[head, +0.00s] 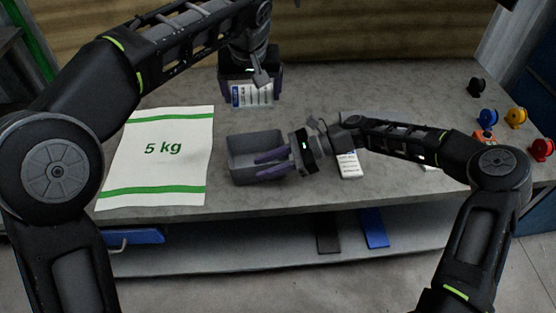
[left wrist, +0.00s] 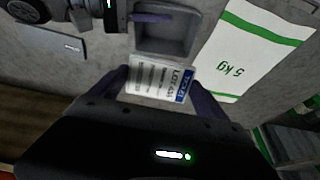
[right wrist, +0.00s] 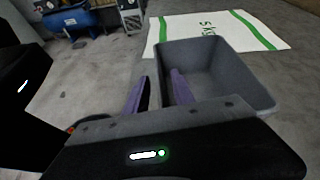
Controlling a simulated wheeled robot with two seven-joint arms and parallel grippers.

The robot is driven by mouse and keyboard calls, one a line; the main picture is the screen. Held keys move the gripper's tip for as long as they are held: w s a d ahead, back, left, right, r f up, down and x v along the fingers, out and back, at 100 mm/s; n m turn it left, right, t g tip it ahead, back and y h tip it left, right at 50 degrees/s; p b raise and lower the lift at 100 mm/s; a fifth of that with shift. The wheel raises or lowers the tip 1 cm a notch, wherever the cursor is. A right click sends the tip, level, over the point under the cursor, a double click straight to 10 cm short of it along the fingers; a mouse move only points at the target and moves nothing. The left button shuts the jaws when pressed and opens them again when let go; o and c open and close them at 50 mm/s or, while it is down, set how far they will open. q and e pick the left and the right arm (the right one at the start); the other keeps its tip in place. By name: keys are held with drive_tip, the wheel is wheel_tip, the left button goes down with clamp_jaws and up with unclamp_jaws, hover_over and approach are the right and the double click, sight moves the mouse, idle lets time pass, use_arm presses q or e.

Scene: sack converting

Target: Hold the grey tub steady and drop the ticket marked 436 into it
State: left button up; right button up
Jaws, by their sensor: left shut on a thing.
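The grey tub (head: 240,144) stands on the table beside the sack; it also shows in the left wrist view (left wrist: 180,43) and the right wrist view (right wrist: 245,78). My left gripper (head: 250,93) is shut on a white ticket (left wrist: 158,78) with a blue band, held behind the tub in the head view. My right gripper (head: 260,167) is at the tub's near wall, one finger inside and one outside. Its fingers (right wrist: 158,76) stand apart, with a gap visible beside the wall.
A white sack (head: 160,160) marked 5 kg lies left of the tub. Another white ticket (head: 350,165) lies right of the right gripper, and a pale one (head: 429,167) shows partly behind my arm. Black, blue, yellow and red spools (head: 488,118) sit at the table's right end.

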drive_tip(key=shift+a, duration=0.1)
drive_tip(key=shift+c, duration=0.3)
clamp_jaws()
idle(2.0)
